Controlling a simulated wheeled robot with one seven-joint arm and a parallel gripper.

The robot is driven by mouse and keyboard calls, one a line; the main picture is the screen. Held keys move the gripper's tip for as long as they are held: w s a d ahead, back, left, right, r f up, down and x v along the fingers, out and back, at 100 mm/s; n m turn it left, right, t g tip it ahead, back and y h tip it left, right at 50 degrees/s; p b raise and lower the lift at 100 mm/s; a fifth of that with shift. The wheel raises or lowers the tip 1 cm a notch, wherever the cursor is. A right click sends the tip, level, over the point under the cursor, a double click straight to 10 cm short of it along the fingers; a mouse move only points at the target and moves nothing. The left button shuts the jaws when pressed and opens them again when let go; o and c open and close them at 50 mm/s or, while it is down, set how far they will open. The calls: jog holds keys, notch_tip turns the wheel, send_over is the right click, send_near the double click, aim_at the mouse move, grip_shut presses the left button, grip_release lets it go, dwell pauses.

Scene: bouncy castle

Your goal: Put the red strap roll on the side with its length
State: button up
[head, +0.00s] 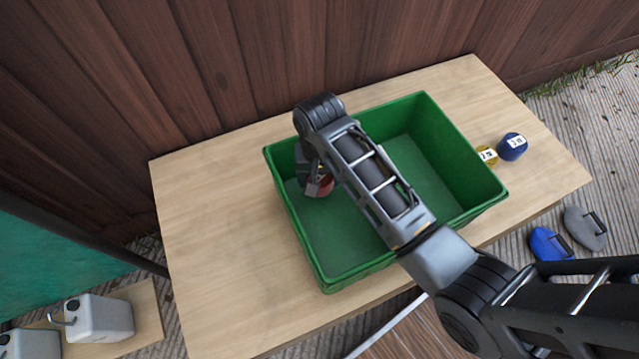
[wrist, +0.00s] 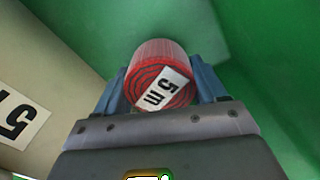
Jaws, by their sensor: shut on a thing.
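The red strap roll (wrist: 158,58) has a white end label reading "5 m". My gripper (wrist: 163,82) is shut on it, with one blue-grey finger on each side. In the head view the red roll (head: 321,188) shows partly under my wrist, inside or over the left end of the green crate (head: 300,245). I cannot tell whether it touches the crate floor. In the wrist view a white label (wrist: 16,120) with a "5" lies on a pale surface at the left, cut off by the picture edge. I cannot find this label in the head view.
The crate stands on a wooden table (head: 205,250). A blue roll (head: 513,146) and a yellow roll (head: 487,155), both labelled, sit right of the crate. The left of the table is clear. A wooden fence (head: 250,60) runs behind. My arm crosses over the crate.

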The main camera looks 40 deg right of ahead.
jog(key=shift+f+b, duration=0.4)
jog(key=shift+f, duration=1.15)
jog(key=shift+f, duration=0.15)
jog(key=o, duration=1.3)
jog(key=shift+c, duration=0.2)
notch_tip(320, 180, up, 12)
jog(key=p, duration=0.3)
jog(key=shift+p, duration=0.35)
